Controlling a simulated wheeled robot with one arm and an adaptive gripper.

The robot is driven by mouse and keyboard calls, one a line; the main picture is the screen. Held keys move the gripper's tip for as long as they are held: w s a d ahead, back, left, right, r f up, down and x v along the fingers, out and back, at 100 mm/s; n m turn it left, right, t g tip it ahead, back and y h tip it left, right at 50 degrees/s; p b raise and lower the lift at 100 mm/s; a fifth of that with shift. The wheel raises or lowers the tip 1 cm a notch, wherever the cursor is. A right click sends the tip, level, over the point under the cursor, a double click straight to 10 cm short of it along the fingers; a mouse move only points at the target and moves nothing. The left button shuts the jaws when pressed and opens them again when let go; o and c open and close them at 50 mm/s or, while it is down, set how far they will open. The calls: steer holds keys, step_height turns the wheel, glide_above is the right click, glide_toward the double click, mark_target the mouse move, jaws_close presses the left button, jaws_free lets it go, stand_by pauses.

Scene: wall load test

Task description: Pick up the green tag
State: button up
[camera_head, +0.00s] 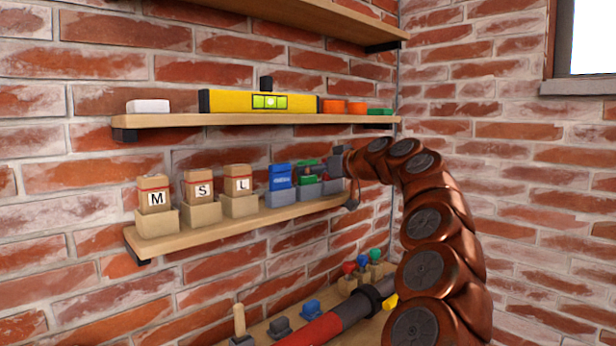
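A small flat green piece (379,112) lies at the right end of the middle shelf, past two orange pieces; it may be the green tag. Other green items (308,179) sit in the grey-blue bins at the right end of the lower shelf, and I cannot make out their exact shape. My gripper (334,172) is at the right end of the lower shelf, beside these bins and below the flat green piece. It is small and partly overlaps the bins, so its finger opening and any contact cannot be made out.
The lower shelf (190,233) carries bins with bags marked M, S and L and a blue package (281,177). The middle shelf (170,120) holds a yellow level (230,101), a white block (148,106) and orange pieces (357,107). Tools stand on the bottom surface. A brick wall is behind.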

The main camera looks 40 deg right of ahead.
steer(key=shift+x, duration=1.45)
steer(key=c, duration=1.2)
